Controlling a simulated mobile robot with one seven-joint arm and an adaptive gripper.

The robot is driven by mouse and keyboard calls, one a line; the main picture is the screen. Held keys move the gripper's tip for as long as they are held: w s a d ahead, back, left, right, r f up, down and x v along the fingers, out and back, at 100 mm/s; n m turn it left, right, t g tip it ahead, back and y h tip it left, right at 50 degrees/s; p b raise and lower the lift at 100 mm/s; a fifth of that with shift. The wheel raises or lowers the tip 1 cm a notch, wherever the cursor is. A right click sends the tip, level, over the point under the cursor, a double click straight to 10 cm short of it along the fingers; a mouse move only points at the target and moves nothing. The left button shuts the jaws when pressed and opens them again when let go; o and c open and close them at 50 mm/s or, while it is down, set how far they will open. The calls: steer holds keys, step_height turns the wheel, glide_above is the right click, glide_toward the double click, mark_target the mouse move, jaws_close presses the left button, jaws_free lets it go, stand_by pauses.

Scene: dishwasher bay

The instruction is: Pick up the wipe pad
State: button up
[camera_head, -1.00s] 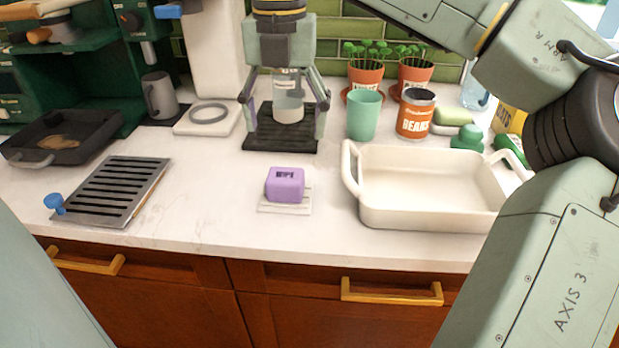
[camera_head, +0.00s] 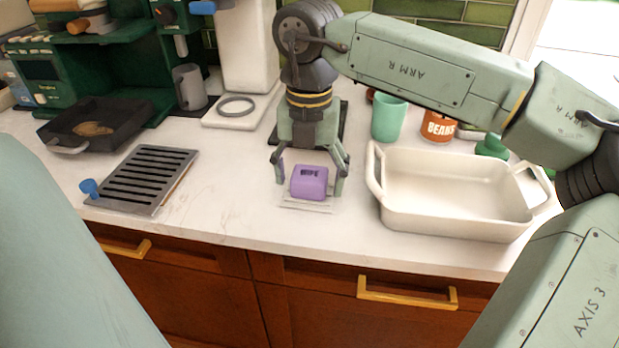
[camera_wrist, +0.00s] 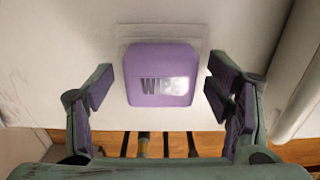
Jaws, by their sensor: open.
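The wipe pad (camera_head: 309,183) is a purple block marked "WIPE". It lies on a thin clear tray (camera_head: 309,205) on the white counter. My gripper (camera_head: 312,178) is open, with one finger on each side of the pad. In the wrist view the pad (camera_wrist: 160,72) sits between and slightly beyond the fingertips of my gripper (camera_wrist: 158,88), with a gap on both sides. I see no contact with the pad.
A white baking dish (camera_head: 455,225) stands close to the right of the pad. A slotted metal grate (camera_head: 148,180) lies to the left. A green cup (camera_head: 388,120) and a beans can (camera_head: 437,127) stand behind. Counter between grate and pad is clear.

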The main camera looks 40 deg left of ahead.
mark_target(307, 175)
steer(key=shift+c, duration=0.3)
steer(key=c, duration=1.1)
steer(key=shift+r, duration=0.15)
steer(key=shift+r+b, duration=0.35)
steer(key=shift+r, duration=0.25)
steer(key=shift+s+r+b, duration=0.3)
steer(key=shift+r+b, duration=0.15)
steer(key=shift+r, duration=0.5)
steer(key=s+b, duration=0.1)
steer(key=s, duration=0.4)
steer(key=s+r+b, duration=0.1)
steer(key=s, duration=0.4)
steer(key=s+a+b, duration=0.1)
steer(key=s, duration=0.4)
steer(key=shift+s+a+r, duration=0.1)
steer(key=shift+s+r, duration=0.1)
steer(key=shift+r, duration=0.1)
